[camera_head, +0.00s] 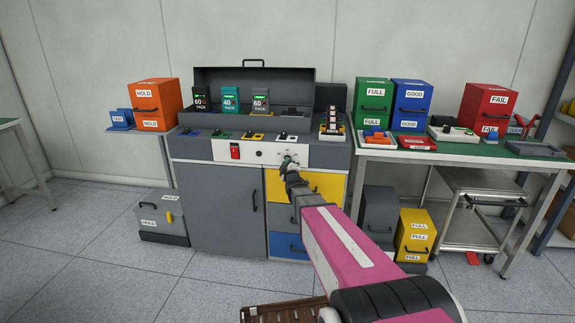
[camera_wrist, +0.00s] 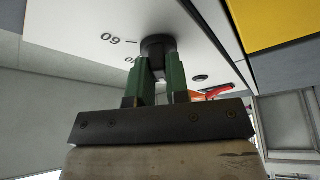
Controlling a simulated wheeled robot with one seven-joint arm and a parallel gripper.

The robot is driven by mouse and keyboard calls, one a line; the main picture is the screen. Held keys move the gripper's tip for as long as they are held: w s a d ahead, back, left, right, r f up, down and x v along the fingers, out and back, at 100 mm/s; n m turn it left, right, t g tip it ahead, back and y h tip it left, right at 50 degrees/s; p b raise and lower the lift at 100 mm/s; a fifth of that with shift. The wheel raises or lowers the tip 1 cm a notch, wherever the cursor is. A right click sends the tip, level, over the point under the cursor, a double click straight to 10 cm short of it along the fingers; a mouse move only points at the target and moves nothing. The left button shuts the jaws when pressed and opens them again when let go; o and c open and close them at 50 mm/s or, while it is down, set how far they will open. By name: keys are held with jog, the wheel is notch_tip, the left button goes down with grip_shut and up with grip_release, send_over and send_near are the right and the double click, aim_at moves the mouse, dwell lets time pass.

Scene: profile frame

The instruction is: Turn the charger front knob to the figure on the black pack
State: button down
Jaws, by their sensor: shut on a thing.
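The charger (camera_head: 255,125) is a long dark bench unit with a raised lid and a white front panel. A black pack (camera_head: 201,100) at the left of its open top reads 60. My gripper (camera_head: 288,163) is at the front panel; its green fingers are shut on the black front knob (camera_wrist: 157,42) in the wrist view. I cannot make out the knob's pointer. In the head view my gripper hides the knob.
A teal pack (camera_head: 230,99) reading 40 and a grey pack (camera_head: 261,100) reading 60 stand beside the black pack. A red switch (camera_head: 235,150) is left on the panel. A yellow drawer (camera_head: 325,186) lies below the knob. A green-topped table (camera_head: 440,155) stands at right.

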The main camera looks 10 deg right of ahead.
jog(key=shift+m, duration=0.4)
jog(key=m+g+h, duration=0.1)
jog(key=m+h, duration=0.3)
jog(key=m, duration=0.6)
jog(key=m+g+h, duration=0.1)
jog(key=m+h, duration=0.3)
jog(key=m, duration=0.7)
jog(key=a+m+g+h, duration=0.1)
jog(key=m+h, duration=0.4)
jog(key=m, duration=0.5)
jog(key=shift+w+a+m+g, duration=0.1)
jog(key=shift+w+m+g, duration=0.15)
jog(key=shift+g, duration=0.35)
jog(key=shift+m, duration=0.25)
jog(key=c, duration=1.1)
grip_release()
jog(key=v, duration=1.1)
